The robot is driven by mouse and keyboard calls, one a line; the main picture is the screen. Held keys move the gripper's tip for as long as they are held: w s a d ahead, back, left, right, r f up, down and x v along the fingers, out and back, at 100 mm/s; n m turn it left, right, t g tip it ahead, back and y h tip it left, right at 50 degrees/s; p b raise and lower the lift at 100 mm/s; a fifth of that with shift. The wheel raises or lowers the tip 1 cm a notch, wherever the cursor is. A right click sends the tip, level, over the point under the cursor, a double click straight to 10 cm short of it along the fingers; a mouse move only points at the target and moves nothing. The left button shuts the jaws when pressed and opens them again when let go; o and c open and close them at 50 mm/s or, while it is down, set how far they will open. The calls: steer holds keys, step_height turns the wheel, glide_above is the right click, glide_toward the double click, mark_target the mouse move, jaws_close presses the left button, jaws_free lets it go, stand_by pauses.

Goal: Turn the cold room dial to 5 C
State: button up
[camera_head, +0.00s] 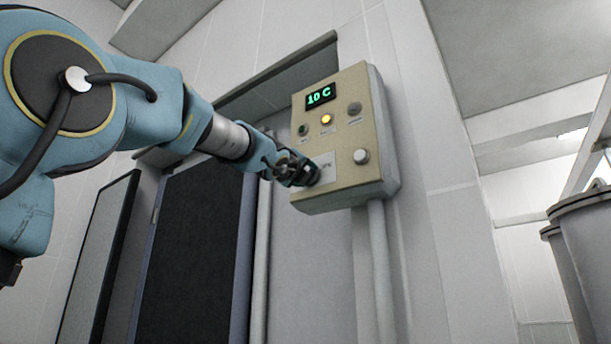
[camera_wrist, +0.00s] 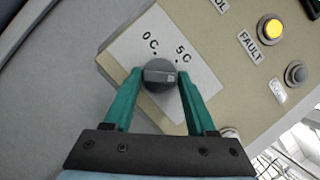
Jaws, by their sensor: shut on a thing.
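The cold room dial (camera_wrist: 160,76) is a round dark grey knob with a raised grip on a white plate (camera_wrist: 206,94). Marks reading 0 C and 5 C show above it in the wrist view; a light patch is on the knob's right part, but I cannot tell which mark it points to. My gripper (camera_wrist: 157,80) has its green fingers shut on the dial, one on each side. In the head view my gripper (camera_head: 313,175) is at the lower left of the beige control box (camera_head: 335,150) and hides the dial. The green display (camera_head: 320,96) reads 10 C.
A lit yellow lamp (camera_head: 326,119) sits above a FAULT label in the wrist view. A dark button, a grey knob and a pale round button (camera_head: 361,156) are also on the box. A dark doorway (camera_head: 190,250) is left; grey tanks (camera_head: 590,230) stand right.

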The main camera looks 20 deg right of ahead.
steer(key=shift+r+n+y, duration=0.15)
steer(key=shift+n+y, duration=0.25)
steer(key=shift+n, duration=0.4)
steer(key=shift+s+r+n+g+y+p, duration=0.1)
steer(key=shift+n+y+p, duration=0.5)
steer(key=shift+n, duration=0.75)
steer(key=shift+w+r+n+g+y+p, duration=0.15)
steer(key=shift+n+y+p, duration=0.25)
steer(key=shift+n+p, duration=0.7)
steer(key=shift+s+r+n+g+y+p, duration=0.15)
steer(key=shift+n+y+p, duration=0.25)
steer(key=shift+n, duration=1.25)
steer(key=shift+f, duration=0.1)
jaws_close()
steer(key=o, duration=1.3)
jaws_free()
steer(key=shift+f, duration=0.15)
